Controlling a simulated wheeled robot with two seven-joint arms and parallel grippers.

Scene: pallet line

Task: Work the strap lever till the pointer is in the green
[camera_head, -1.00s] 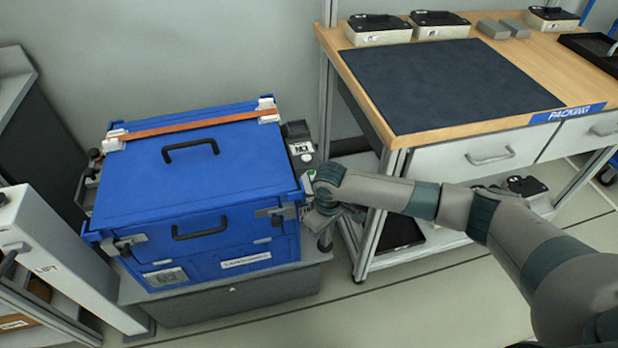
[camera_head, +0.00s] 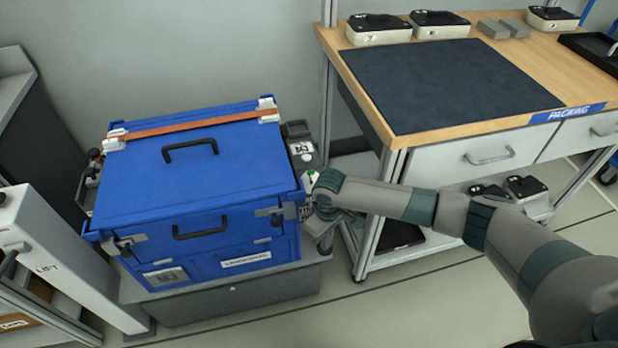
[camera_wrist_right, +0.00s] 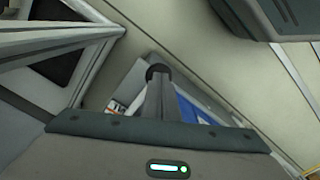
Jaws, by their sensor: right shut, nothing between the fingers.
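An orange strap (camera_head: 190,125) lies across the lid of the blue case (camera_head: 130,185), held by white corner pieces. A grey strap unit (camera_head: 301,150) stands at the case's right side. A small white face with a green patch (camera_head: 311,179) shows below it, partly hidden by my right wrist; I cannot read a pointer on it. My right gripper (camera_head: 318,218) is low beside the case's right front corner, mostly hidden by its wrist. In the right wrist view its fingers (camera_wrist_right: 158,76) are shut, with a dark round end at the tip. I cannot make out the lever. My left gripper is out of view.
The packing bench (camera_head: 455,125) stands to the right, its leg close to my right forearm. The case rests on a grey platform (camera_head: 235,292). A white lift post (camera_head: 60,260) stands at the left. Open floor (camera_head: 420,310) lies in front.

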